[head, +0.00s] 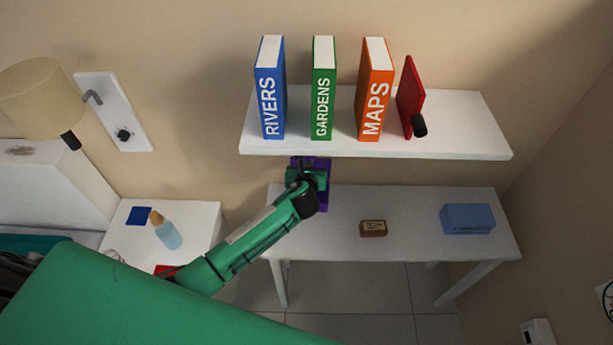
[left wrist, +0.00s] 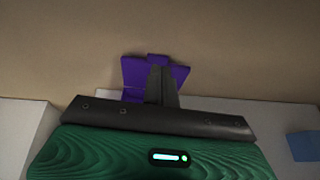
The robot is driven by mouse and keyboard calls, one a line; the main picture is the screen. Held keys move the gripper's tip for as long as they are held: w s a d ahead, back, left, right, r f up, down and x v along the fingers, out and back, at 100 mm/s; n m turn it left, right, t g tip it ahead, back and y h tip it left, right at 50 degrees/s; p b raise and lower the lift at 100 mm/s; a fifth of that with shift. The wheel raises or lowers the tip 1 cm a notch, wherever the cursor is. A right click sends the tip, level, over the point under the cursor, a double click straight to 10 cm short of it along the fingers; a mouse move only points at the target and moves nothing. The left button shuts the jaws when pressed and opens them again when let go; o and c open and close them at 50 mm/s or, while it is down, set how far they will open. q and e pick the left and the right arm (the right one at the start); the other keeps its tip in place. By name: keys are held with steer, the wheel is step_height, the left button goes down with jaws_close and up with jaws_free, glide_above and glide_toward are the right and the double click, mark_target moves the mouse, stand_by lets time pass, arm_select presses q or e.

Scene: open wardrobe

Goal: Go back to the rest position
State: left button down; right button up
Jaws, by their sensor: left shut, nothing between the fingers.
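My left arm reaches in from the left in the head view, and my left gripper (head: 306,176) is under the front edge of the wall shelf, over the back left of the desk. In the left wrist view its dark fingers (left wrist: 162,84) are together with nothing between them. A purple object (head: 323,190) is right by the gripper, partly hidden by it. In the left wrist view the purple object (left wrist: 134,74) is behind the fingers, near the wall; I cannot tell whether they touch. My right gripper is not in view.
The white shelf (head: 458,130) holds blue, green and orange books and a red panel with a black knob. The white desk (head: 410,205) holds a brown block (head: 373,228) and a blue box (head: 467,218).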

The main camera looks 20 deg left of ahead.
arm_select(q)
steer(key=v, duration=0.7)
steer(key=shift+b, duration=0.45)
